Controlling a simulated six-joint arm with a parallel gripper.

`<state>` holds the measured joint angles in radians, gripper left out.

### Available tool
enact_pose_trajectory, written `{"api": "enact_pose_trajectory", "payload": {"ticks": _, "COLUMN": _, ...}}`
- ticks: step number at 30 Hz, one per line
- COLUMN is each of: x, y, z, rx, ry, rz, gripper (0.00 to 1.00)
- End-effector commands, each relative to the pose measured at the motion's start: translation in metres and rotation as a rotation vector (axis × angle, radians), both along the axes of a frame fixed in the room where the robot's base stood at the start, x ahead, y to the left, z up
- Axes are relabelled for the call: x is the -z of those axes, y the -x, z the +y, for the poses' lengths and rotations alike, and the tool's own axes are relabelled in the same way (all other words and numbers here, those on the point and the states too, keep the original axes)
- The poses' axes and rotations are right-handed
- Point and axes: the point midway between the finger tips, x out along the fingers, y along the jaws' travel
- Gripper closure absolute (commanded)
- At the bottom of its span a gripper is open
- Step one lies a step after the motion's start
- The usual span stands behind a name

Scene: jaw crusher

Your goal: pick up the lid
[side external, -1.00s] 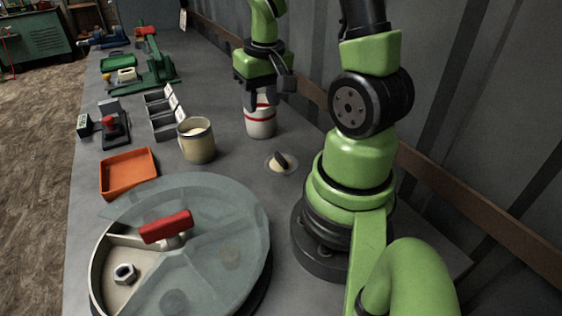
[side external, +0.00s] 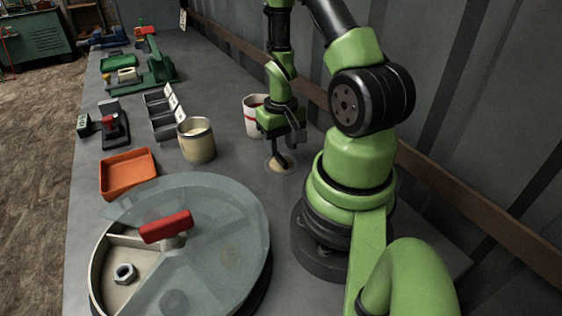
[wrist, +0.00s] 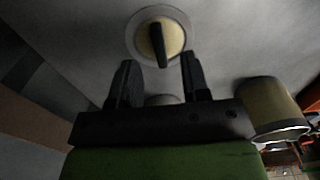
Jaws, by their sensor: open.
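The lid (side external: 281,164) is a small round disc with a pale rim, a cream centre and a dark upright bar handle. It lies flat on the bench beside the base of my arm. My gripper (side external: 284,147) is just above it, pointing down, and partly hides it in the side view. In the wrist view the lid (wrist: 175,42) shows beyond the fingertips. My gripper (wrist: 157,64) is open and empty there, with the dark handle roughly in line with the gap between the fingers. I cannot tell whether a finger touches the handle.
A white cup with red bands (side external: 251,118) stands just behind my gripper. A cream canister (side external: 197,145) stands to the left. A large round compartment tray with a clear cover (side external: 215,240) and red knob fills the front. An orange tray (side external: 128,172) lies left.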

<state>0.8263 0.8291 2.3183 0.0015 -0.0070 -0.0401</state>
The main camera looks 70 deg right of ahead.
Motion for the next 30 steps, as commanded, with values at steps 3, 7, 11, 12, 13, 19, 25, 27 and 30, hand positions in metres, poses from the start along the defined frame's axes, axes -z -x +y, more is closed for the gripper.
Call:
{"api": "enact_pose_trajectory", "payload": {"ticks": 3, "x": 0.018, "y": 0.0, "z": -0.001, "rx": 0.003, "ry": -0.004, "rz": 0.004, "gripper": 0.57}}
{"api": "enact_pose_trajectory", "payload": {"ticks": 7, "x": 0.03, "y": 0.0, "z": -0.001, "rx": 0.001, "ry": -0.001, "rz": 0.001, "gripper": 0.57}}
{"api": "enact_pose_trajectory", "payload": {"ticks": 11, "x": 0.034, "y": 0.0, "z": -0.001, "rx": 0.001, "ry": -0.001, "rz": 0.001, "gripper": 0.57}}
{"api": "enact_pose_trajectory", "payload": {"ticks": 12, "x": 0.034, "y": -0.001, "z": -0.001, "rx": 0.001, "ry": 0.0, "rz": 0.0, "gripper": 0.57}}
{"api": "enact_pose_trajectory", "payload": {"ticks": 13, "x": 0.034, "y": -0.001, "z": -0.001, "rx": 0.001, "ry": 0.0, "rz": 0.0, "gripper": 0.57}}
{"api": "enact_pose_trajectory", "payload": {"ticks": 19, "x": 0.034, "y": -0.001, "z": -0.001, "rx": 0.001, "ry": 0.0, "rz": 0.0, "gripper": 0.76}}
{"api": "enact_pose_trajectory", "payload": {"ticks": 25, "x": 0.034, "y": 0.0, "z": -0.001, "rx": 0.001, "ry": 0.0, "rz": 0.0, "gripper": 1.0}}
{"api": "enact_pose_trajectory", "payload": {"ticks": 27, "x": 0.034, "y": 0.0, "z": -0.001, "rx": 0.001, "ry": 0.0, "rz": 0.0, "gripper": 1.0}}
{"api": "enact_pose_trajectory", "payload": {"ticks": 30, "x": 0.034, "y": -0.001, "z": -0.001, "rx": 0.001, "ry": 0.0, "rz": 0.0, "gripper": 1.0}}
